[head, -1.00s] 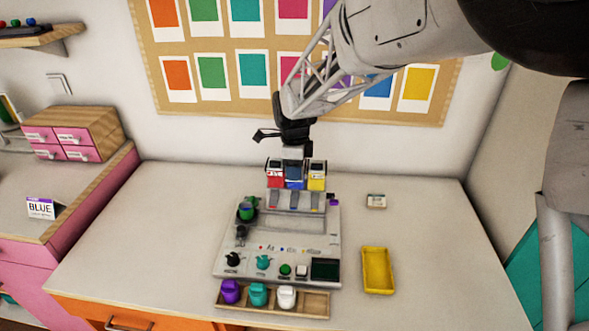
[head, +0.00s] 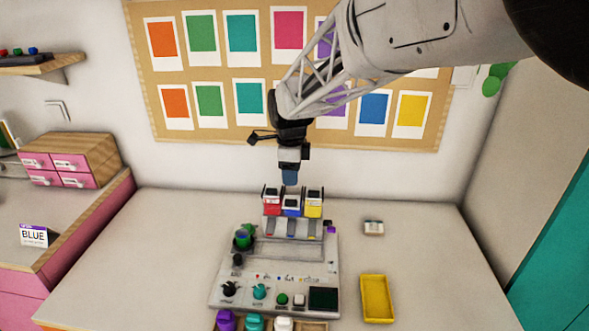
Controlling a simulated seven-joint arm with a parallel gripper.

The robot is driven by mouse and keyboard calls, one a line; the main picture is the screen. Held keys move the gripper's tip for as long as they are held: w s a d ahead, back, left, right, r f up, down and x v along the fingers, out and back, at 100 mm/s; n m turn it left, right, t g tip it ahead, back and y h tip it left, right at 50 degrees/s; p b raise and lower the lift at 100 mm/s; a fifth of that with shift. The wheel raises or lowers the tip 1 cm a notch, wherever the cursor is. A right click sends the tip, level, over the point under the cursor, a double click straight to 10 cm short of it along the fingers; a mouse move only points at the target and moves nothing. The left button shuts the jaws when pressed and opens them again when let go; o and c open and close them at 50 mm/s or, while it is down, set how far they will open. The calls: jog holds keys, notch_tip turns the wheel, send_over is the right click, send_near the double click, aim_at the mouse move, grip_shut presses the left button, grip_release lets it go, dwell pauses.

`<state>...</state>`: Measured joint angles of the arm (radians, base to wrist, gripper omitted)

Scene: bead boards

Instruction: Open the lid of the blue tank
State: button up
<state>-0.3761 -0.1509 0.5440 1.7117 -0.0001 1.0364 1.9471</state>
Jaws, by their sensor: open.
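The blue tank (head: 291,211) stands in the middle of a row at the back of the grey board, between a red tank (head: 271,208) and a yellow tank (head: 314,209). Its top shows a dark patch; I cannot tell whether its lid is open. My gripper (head: 290,180) is open and points down just above and behind the blue tank. A dark blue-grey piece shows at its tip; I cannot tell whether this is the fingers or a raised lid. The fingers are too small to see clearly.

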aim_at(291, 200)
jog(key=shift+s, duration=0.3)
jog(key=shift+f, duration=0.15)
jog(key=shift+f, duration=3.8)
grip_shut()
